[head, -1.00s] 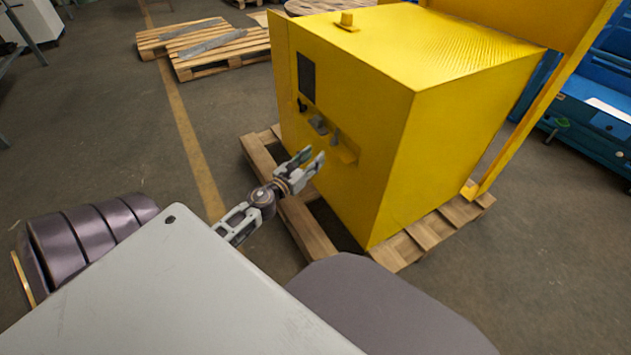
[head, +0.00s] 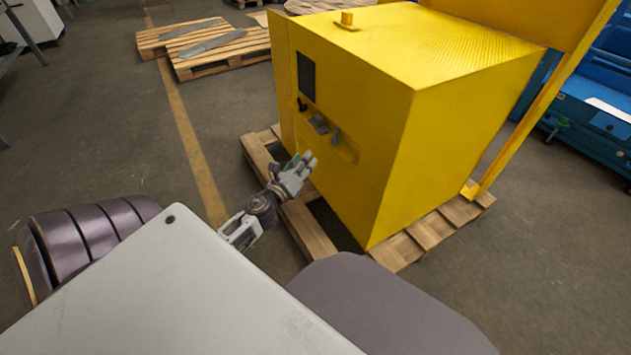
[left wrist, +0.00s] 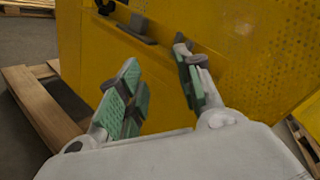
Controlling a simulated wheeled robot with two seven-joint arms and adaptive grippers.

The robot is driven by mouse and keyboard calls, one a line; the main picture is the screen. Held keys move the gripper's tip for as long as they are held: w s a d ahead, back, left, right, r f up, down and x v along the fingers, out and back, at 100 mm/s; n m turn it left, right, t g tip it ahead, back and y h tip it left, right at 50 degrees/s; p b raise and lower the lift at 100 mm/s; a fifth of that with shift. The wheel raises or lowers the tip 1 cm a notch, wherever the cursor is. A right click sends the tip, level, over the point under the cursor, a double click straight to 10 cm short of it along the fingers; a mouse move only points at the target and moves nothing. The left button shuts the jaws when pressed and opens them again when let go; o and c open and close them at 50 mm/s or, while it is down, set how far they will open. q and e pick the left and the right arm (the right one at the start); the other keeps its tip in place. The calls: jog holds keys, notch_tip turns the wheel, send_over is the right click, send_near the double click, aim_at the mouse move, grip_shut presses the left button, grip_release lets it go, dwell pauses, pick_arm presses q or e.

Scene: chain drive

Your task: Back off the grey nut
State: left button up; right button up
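The yellow machine housing (head: 350,90) has a recess in its front face with small fittings. A grey block (head: 318,124) and a small upright grey piece (head: 336,138) sit there; I cannot tell which is the grey nut. In the left wrist view a grey fitting (left wrist: 138,25) shows on the yellow face beyond the fingertips. My left gripper (head: 307,160) is in front of and below these fittings, apart from them. In the left wrist view its green-padded fingers (left wrist: 155,72) are spread with nothing between them. My right gripper is not in view.
The housing stands on a wooden pallet (head: 415,240) whose edge sticks out below my left gripper. A black knob (head: 301,104) is on the face left of the grey block. More pallets (head: 207,65) lie behind at the left.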

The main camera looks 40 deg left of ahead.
pick_arm(q)
jog(key=s+d+f+n+g+h, duration=0.1)
jog(key=s+d+f+n+g, duration=0.3)
jog(key=f+n, duration=0.4)
jog(key=s+d+f+n+g+h, duration=0.1)
jog(key=s+d+f+n+g, duration=0.2)
jog(key=n, duration=1)
jog(key=shift+s+d+f+g, duration=0.4)
jog(key=shift+s+d+f, duration=1.05)
jog(key=shift+d+f, duration=1.1)
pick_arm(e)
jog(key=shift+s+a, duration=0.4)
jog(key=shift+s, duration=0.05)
pick_arm(q)
jog(key=shift+d+r, duration=0.1)
jog(key=shift+r, duration=0.05)
jog(key=shift+r, duration=0.1)
